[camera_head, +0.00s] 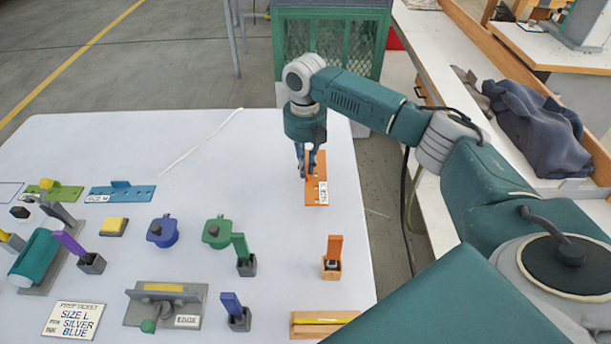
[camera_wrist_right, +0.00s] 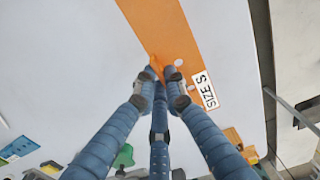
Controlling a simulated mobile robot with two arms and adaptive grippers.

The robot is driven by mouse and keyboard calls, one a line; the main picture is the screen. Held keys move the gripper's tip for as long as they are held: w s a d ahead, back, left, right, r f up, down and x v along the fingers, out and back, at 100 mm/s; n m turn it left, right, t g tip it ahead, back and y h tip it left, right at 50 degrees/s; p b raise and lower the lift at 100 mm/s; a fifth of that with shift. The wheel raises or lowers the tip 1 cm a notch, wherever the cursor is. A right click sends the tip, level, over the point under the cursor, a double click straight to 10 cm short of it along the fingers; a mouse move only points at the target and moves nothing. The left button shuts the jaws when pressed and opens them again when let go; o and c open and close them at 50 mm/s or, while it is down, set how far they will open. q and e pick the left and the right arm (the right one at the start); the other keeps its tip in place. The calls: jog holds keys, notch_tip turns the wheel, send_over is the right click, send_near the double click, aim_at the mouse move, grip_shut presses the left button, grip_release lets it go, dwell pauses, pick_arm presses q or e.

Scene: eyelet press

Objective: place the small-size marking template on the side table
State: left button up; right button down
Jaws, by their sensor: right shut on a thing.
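The small-size marking template (camera_head: 317,190) is a flat orange plate with a white label and small holes, in the right part of the main white table. In the right wrist view the orange plate (camera_wrist_right: 158,32) carries a tag reading SIZE S. My right gripper (camera_head: 305,169) reaches down over it; its blue fingers (camera_wrist_right: 163,76) are shut on the plate's edge. I cannot tell whether the plate touches the tabletop. A long white bench (camera_head: 440,88) stands beyond the main table's right edge; I cannot tell if this is the side table. My left gripper is not in view.
Coloured tools, blocks and a prep ticket (camera_head: 74,320) fill the front. The tabletop's back half is mostly clear. A dark cloth (camera_head: 535,130) lies on the bench.

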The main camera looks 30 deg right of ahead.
jog(key=shift+f, duration=0.35)
notch_tip(320, 180, down, 4)
jog(key=shift+r, duration=0.2)
jog(key=shift+f, duration=0.15)
jog(key=c, duration=1.8)
grip_release()
jog(key=shift+f, duration=0.1)
jog(key=shift+c, duration=0.2)
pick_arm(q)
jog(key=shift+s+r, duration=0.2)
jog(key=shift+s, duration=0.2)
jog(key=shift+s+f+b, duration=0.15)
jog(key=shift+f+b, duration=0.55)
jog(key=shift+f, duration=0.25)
pick_arm(e)
notch_tip(320, 180, up, 12)
jog(key=shift+r, duration=0.15)
